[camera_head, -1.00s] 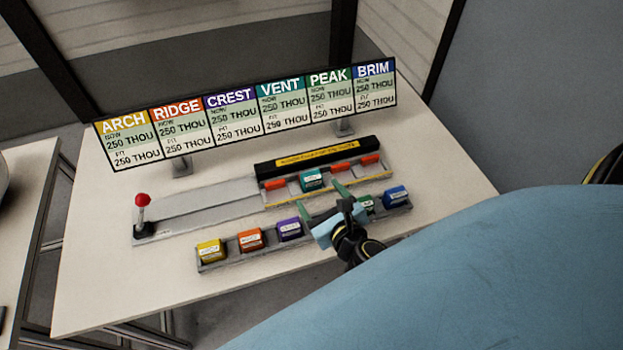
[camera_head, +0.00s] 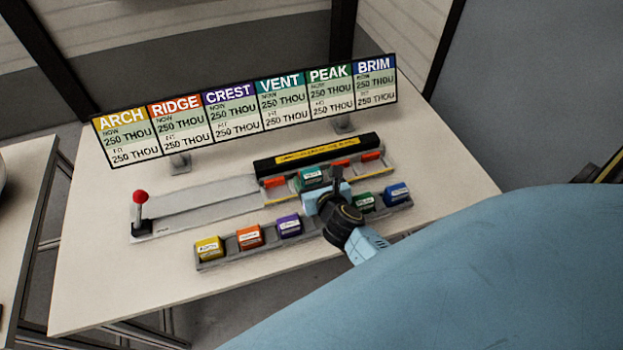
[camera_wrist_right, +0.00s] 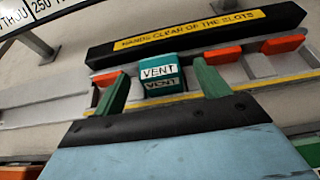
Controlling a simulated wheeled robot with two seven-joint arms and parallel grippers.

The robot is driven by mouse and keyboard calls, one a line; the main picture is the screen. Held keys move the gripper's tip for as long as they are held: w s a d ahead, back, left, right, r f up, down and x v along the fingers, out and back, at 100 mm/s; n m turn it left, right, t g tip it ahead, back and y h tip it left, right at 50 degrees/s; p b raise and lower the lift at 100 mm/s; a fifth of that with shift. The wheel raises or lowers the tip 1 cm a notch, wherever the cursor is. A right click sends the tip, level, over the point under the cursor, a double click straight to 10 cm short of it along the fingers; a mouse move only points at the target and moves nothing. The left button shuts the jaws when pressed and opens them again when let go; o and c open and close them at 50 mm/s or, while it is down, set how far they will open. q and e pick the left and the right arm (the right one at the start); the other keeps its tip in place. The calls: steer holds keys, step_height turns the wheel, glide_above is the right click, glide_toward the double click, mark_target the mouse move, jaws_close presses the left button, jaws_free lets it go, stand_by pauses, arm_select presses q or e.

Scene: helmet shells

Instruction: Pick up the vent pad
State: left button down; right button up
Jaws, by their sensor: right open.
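The vent pad (camera_head: 311,176) is a teal block with a white label. It sits in the back fixture, between orange blocks. In the right wrist view the vent pad (camera_wrist_right: 161,76) reads VENT and shows upright between my two green fingers. My right gripper (camera_head: 319,184) is open, just in front of the pad, with its fingers to either side. The right gripper (camera_wrist_right: 164,86) holds nothing, and a gap shows on both sides of the pad. I cannot tell if the fingers are deep enough to overlap it. My left gripper is not in view.
A black bar (camera_head: 316,155) with a yellow strip runs behind the pad. A front rack (camera_head: 218,262) holds several coloured blocks, close to my right wrist. A red-knobbed lever (camera_head: 140,206) stands left. A sign board (camera_head: 250,112) stands behind. The table front-left is clear.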

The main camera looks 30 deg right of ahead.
steer(key=x, duration=0.3)
steer(key=shift+f, duration=0.1)
steer(key=shift+s, duration=0.1)
steer(key=c, duration=1.1)
